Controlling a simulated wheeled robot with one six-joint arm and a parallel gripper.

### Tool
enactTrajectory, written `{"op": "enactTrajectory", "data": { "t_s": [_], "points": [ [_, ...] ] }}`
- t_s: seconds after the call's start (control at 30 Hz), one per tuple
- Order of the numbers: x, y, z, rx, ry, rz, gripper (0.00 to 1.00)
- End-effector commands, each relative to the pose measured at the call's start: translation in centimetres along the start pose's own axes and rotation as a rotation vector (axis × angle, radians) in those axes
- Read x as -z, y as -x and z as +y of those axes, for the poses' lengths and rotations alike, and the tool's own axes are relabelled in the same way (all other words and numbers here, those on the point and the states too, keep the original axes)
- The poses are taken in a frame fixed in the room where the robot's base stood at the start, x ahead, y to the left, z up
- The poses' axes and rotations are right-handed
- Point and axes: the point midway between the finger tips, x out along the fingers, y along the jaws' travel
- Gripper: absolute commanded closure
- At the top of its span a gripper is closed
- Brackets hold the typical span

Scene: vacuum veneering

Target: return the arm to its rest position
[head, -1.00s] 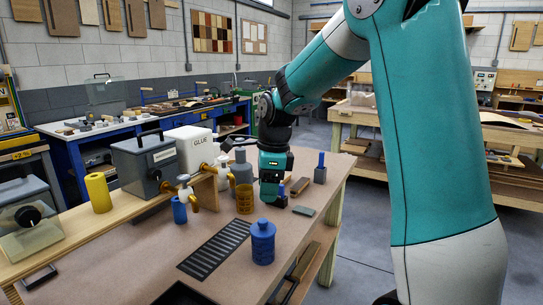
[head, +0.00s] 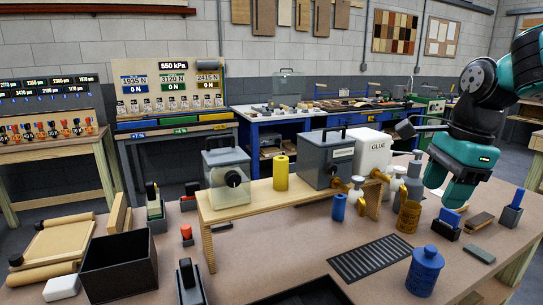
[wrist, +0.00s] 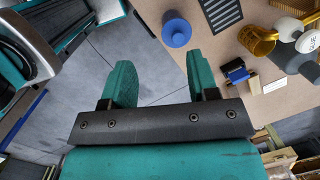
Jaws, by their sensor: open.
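My gripper (head: 445,192) shows at the right of the head view, fingers pointing down, above the right part of the workbench (head: 300,240). In the wrist view my gripper (wrist: 158,82) has its two teal fingers spread apart with nothing between them. Grey floor (wrist: 155,55) shows between and beyond the fingers. My arm comes in from the right edge of the head view.
Near my gripper on the bench are an amber cup (head: 409,216), a blue-handled block (head: 447,224), a blue lidded jar (head: 424,270) and a grey block with a blue stick (head: 511,210). A wooden shelf (head: 290,192) carries the glue box (head: 372,150).

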Motion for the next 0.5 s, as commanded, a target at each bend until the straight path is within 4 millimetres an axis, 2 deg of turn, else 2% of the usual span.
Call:
{"op": "enactTrajectory", "data": {
  "t_s": [0.03, 0.2, 0.33, 0.4, 0.5],
  "points": [
    [-2.4, -0.5, 1.5, 0.0, 0.203, -0.019, 0.46],
    [-8.8, -2.5, 7.4, 0.027, 0.936, -0.088, 0.46],
    [-12.3, -4.0, 12.4, 0.073, 1.466, -0.144, 0.46],
    [-13.6, -4.6, 14.9, 0.103, 1.71, -0.171, 0.46],
    [-14.7, -5.3, 17.8, 0.145, 1.981, -0.2, 0.46]
  ]
}}
